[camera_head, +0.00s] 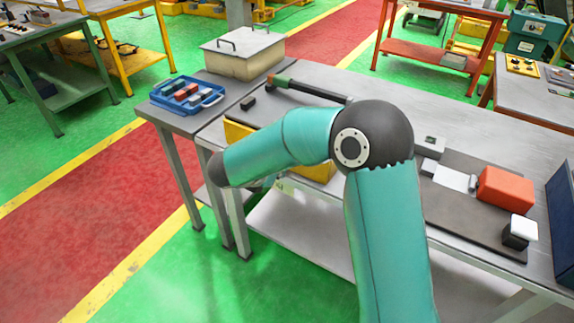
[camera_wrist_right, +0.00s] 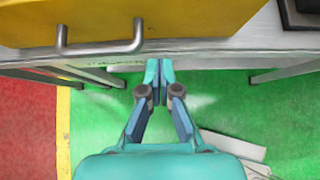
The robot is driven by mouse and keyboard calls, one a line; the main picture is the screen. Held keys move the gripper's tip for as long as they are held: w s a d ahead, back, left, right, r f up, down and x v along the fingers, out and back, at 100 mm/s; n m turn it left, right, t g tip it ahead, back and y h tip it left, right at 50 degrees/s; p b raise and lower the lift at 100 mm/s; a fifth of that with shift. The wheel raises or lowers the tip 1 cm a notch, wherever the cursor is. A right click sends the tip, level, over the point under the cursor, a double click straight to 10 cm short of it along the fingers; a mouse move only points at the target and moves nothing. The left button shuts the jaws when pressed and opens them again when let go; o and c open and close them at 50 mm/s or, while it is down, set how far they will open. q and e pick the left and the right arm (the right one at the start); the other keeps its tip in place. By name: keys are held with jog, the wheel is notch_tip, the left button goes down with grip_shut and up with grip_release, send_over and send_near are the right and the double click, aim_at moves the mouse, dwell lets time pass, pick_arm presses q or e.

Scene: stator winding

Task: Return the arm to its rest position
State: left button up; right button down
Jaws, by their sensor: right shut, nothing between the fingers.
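My right arm (camera_head: 385,230) is teal with dark joints. It rises from the bottom of the head view, bends at a dark elbow and reaches left in front of the workbench. In the head view its gripper is mostly hidden behind the forearm. In the right wrist view my right gripper (camera_wrist_right: 159,72) is shut and empty, its fingertips together. The fingertips appear just below the bench edge (camera_wrist_right: 200,52), over green floor. My left gripper is in neither view.
The workbench (camera_head: 480,120) carries a dark mat with a red-orange block (camera_head: 506,187) and a black-and-white block (camera_head: 519,231). A blue tray (camera_head: 157,98) and a lidded beige box (camera_head: 243,62) stand at the back left. A yellow surface with a handle (camera_wrist_right: 110,22) shows close above the gripper.

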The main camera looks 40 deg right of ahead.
jog(key=v, duration=0.9)
jog(key=s+a+f+m+g+y, duration=0.1)
jog(key=s+a+f+m+y, duration=0.3)
jog(key=f, duration=0.7)
jog(key=s+a+f+m+y, duration=0.4)
jog(key=s+a+f+m, duration=0.4)
jog(key=f+m, duration=0.3)
jog(key=s+a+f+m+g+y, duration=0.1)
jog(key=s+a+f+m+y, duration=0.4)
jog(key=f, duration=0.7)
jog(key=s+a+m, duration=0.1)
jog(key=s+m, duration=0.1)
jog(key=m, duration=0.1)
jog(key=shift+g+p, duration=0.3)
jog(key=shift+p, duration=0.1)
jog(key=shift+s, duration=0.1)
